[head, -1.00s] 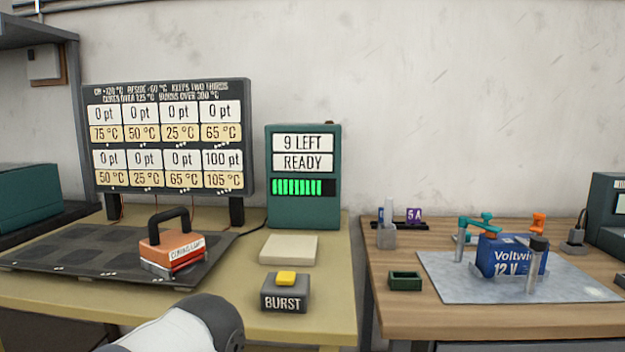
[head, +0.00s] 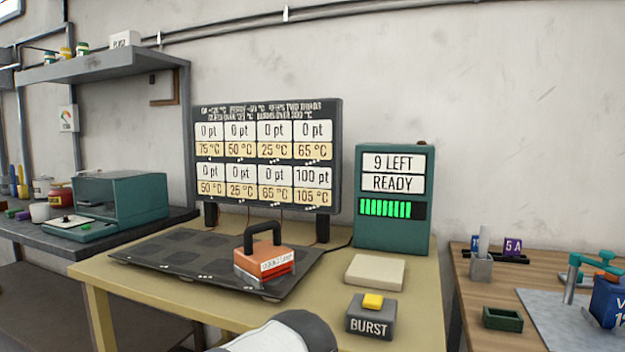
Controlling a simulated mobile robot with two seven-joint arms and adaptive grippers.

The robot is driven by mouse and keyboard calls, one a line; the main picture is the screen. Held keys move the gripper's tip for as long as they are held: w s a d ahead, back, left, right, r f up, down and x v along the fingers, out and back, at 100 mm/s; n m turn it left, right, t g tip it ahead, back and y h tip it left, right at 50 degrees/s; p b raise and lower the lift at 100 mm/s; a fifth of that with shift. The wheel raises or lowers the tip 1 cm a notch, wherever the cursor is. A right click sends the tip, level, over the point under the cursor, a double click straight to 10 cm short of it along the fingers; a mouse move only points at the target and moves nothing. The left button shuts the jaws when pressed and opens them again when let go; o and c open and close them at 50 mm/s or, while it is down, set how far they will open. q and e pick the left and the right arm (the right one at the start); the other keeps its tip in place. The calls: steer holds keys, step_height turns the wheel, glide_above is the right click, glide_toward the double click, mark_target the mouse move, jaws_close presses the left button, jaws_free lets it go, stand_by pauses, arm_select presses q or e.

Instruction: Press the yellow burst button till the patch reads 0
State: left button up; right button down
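The yellow burst button (head: 373,301) sits on top of a dark grey box marked BURST (head: 370,319), near the front of the yellow table. The orange curing lamp (head: 265,262) with a black handle rests on the dark mat (head: 180,250). The readout board (head: 266,160) shows 0 pt on every cell except the lower right one, which reads 100 pt and 105 °C. The green unit (head: 392,200) reads 9 LEFT and READY, with a green bar mostly lit. A white and grey arm part of mine shows at the bottom, left of the button box. Neither gripper shows.
A pale flat pad (head: 375,272) lies behind the button box. A wooden table (head: 485,343) at right holds a small green tray (head: 502,318) and a blue battery (head: 607,303). A dark bench at left holds a teal oven (head: 122,198).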

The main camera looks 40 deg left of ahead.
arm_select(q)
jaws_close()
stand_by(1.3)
